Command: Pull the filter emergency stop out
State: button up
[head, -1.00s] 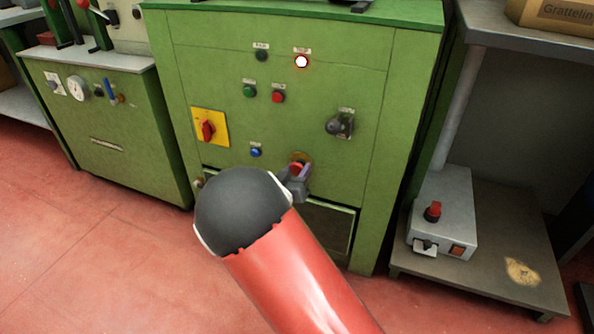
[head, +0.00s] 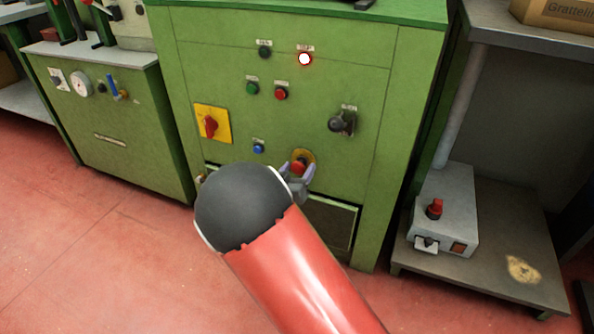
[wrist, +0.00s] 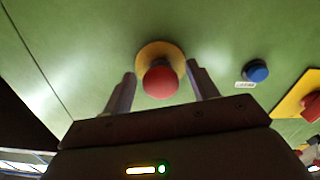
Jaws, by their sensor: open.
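The emergency stop is a red mushroom button (wrist: 160,82) on a yellow round plate (wrist: 158,50), low on the front of the green cabinet (head: 370,60). It also shows in the head view (head: 298,167), partly covered by my gripper (head: 299,181). In the wrist view my gripper (wrist: 162,88) is open, with one finger on each side of the red button. A gap shows between the button and each finger. Whether a finger touches it in depth I cannot tell.
A blue button (wrist: 256,70) and a yellow plate with a red rotary switch (head: 211,125) are near the stop. A lit red-rimmed lamp (head: 305,59) is higher up. A grey box with a red knob (head: 443,212) stands on a low shelf at right.

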aim_at(300, 167)
jog(key=v, duration=0.7)
jog(key=shift+s+a+p, duration=0.15)
jog(key=shift+s+p, duration=0.2)
jog(key=shift+p, duration=0.05)
jog(key=w+d+r+g+y, duration=0.1)
jog(key=y, duration=0.1)
jog(key=w+d+r+g+y, duration=0.1)
jog(key=d+r+g+y, duration=0.1)
jog(key=shift+w+r+m, duration=0.2)
jog(key=shift+r+m, duration=0.05)
jog(key=shift+m, duration=0.15)
jog(key=s+d+r+n+g+y, duration=0.1)
jog(key=s+d+r+g+y, duration=0.3)
jog(key=s, duration=0.3)
jog(key=s+d+r+n+g+y, duration=0.1)
jog(key=s+d+r+y, duration=0.1)
jog(key=s+d+r, duration=0.4)
jog(key=s+d+g+h, duration=0.2)
jog(key=s+d, duration=0.2)
jog(key=s, duration=0.4)
jog(key=s+d+g+h, duration=0.1)
jog(key=s+d, duration=0.3)
jog(key=s, duration=0.3)
notch_tip(300, 167, up, 9)
jog(key=s+p, duration=0.1)
jog(key=p, duration=0.8)
jog(key=shift+s+r+h, duration=0.15)
jog(key=shift+r+h, duration=0.1)
jog(key=shift+h, duration=0.15)
